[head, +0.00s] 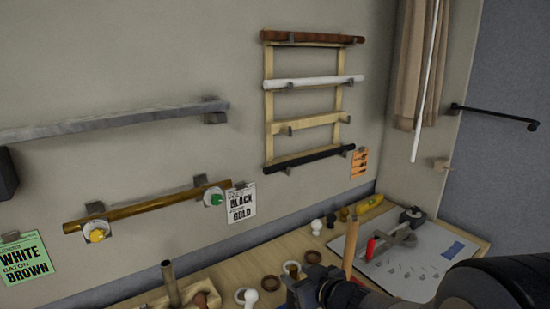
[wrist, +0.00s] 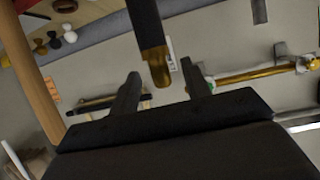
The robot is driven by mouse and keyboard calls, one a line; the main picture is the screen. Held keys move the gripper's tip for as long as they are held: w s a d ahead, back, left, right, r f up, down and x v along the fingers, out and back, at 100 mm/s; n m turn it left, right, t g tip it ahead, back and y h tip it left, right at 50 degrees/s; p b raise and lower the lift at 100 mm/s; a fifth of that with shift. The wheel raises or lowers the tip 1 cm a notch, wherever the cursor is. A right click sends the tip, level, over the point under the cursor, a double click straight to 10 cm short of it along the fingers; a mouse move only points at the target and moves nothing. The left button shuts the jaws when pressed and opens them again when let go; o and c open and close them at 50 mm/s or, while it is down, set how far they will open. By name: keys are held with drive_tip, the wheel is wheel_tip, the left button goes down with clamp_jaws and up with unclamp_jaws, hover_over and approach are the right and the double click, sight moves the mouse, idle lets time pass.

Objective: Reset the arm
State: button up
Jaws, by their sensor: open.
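My gripper (wrist: 160,69) is open in the wrist view, with its two dark fingers apart. A dark stick with a gold-brown end (wrist: 160,72) shows between and beyond the fingertips; I cannot tell whether it touches them. In the head view my gripper (head: 318,287) is low at the front, above the table, partly hidden by its own dark arm at lower right. A plain wooden rod (head: 350,246) stands upright close beside it. A similar wooden rod (wrist: 38,85) shows at the left of the wrist view.
A wall rack (head: 268,120) holds brown, white and black rods. A brass rod (head: 150,208) and a grey rail (head: 120,120) are mounted at left. The wooden table (head: 232,262) carries knobs, rings, a dark tube (head: 170,283) and a white board (head: 415,275). Open air lies above the table.

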drive_tip(key=shift+x, duration=1.2)
drive_tip(key=shift+w+r, duration=0.1)
drive_tip(key=shift+r, duration=0.3)
